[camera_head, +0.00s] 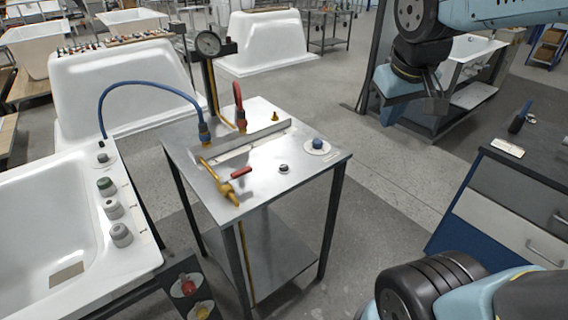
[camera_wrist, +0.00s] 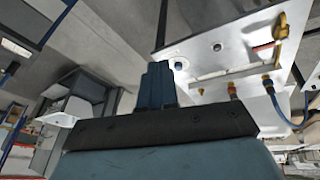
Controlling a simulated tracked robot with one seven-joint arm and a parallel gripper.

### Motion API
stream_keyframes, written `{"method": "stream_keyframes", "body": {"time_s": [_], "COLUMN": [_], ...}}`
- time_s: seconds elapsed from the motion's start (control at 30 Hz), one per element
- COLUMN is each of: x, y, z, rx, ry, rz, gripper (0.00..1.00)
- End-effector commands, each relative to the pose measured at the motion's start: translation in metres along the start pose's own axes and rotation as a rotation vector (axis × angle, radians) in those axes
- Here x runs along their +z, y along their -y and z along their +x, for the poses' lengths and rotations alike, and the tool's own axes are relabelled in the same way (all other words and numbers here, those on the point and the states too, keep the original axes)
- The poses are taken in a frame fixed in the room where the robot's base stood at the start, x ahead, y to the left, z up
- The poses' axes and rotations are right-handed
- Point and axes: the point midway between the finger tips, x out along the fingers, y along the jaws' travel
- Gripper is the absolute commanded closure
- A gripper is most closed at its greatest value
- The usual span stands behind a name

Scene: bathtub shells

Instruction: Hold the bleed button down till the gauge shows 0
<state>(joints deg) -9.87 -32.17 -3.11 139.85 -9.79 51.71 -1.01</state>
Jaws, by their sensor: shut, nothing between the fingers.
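A steel-topped stand (camera_head: 262,185) carries a round dial gauge (camera_head: 209,43) on a post; its reading is too small to tell. A blue domed button (camera_head: 317,143) sits on a pale round plate at the top's right side. A small grey button (camera_head: 283,168) sits nearer the front. I cannot tell from labels which is the bleed button. My gripper (camera_head: 436,98) is right of the stand and apart from it. In the wrist view my gripper (camera_wrist: 158,75) is shut and empty, its tips near the blue button (camera_wrist: 179,66) in the picture, with no contact visible.
A red-handled brass valve (camera_head: 233,178), a blue hose (camera_head: 150,86) and a red hose (camera_head: 238,98) are on the stand. A white bathtub shell (camera_head: 45,225) with knobs stands left. A dark bench (camera_head: 530,180) is right. Floor between stand and bench is clear.

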Motion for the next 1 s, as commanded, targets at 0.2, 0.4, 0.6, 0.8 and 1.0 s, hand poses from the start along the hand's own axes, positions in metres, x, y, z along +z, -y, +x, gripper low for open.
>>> {"method": "stream_keyframes", "body": {"time_s": [0.2,0.4,0.6,0.8,1.0], "x": [-0.041,-0.077,-0.111,-0.141,-0.162], "y": [0.011,0.03,0.06,0.102,0.144], "z": [0.04,0.078,0.117,0.156,0.187], "rx": [0.059,0.133,0.224,0.332,0.436], "ry": [0.105,0.184,0.247,0.294,0.32], "rz": [-0.247,-0.479,-0.725,-0.981,-1.194], "gripper": [1.0,1.0,1.0,1.0,1.0]}}
